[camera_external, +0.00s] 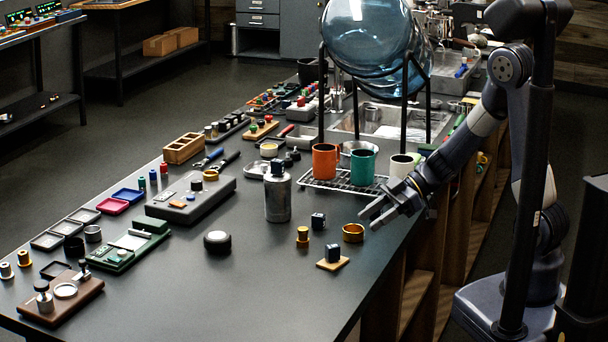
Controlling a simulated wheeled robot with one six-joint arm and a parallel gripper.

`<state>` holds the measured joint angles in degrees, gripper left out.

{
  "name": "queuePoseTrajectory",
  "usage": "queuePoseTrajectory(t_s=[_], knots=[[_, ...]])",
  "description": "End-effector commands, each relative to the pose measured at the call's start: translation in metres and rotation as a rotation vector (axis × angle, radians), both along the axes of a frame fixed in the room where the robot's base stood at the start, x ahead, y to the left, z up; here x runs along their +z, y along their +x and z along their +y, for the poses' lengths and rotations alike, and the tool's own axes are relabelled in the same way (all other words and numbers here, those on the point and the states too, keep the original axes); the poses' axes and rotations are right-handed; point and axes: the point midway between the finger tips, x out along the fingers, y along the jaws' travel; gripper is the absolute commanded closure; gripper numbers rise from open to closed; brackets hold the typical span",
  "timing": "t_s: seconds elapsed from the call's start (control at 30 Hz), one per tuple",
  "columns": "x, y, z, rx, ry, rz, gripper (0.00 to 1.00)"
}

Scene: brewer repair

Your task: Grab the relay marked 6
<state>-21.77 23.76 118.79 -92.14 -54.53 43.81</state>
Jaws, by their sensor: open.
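Two small dark blocks that look like relays are on the bench near my arm. One relay-like block (318,221) stands on the bare bench top. The other relay-like block (332,253) sits on a small tan wooden base (333,264). Any numbers on them are too small to read, so I cannot tell which is marked 6. My gripper (368,220) is open with nothing seen between its fingers. It is above the bench's right edge, to the right of both blocks and apart from them.
Behind, a wire rack (325,184) holds orange, green and white cups. The front bench top (270,290) is clear.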

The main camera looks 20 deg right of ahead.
Motion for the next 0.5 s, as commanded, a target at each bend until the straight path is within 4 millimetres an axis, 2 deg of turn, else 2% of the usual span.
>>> queuePoseTrajectory(t_s=[0.17,0.27,0.37,0.5], knots=[[-0.005,0.005,-0.005,-0.026,0.011,0.0,0.54],[-0.014,0.018,-0.022,-0.107,0.047,-0.004,0.54],[-0.026,0.037,-0.05,-0.239,0.107,-0.015,0.54],[-0.039,0.063,-0.1,-0.452,0.201,-0.048,0.54]])
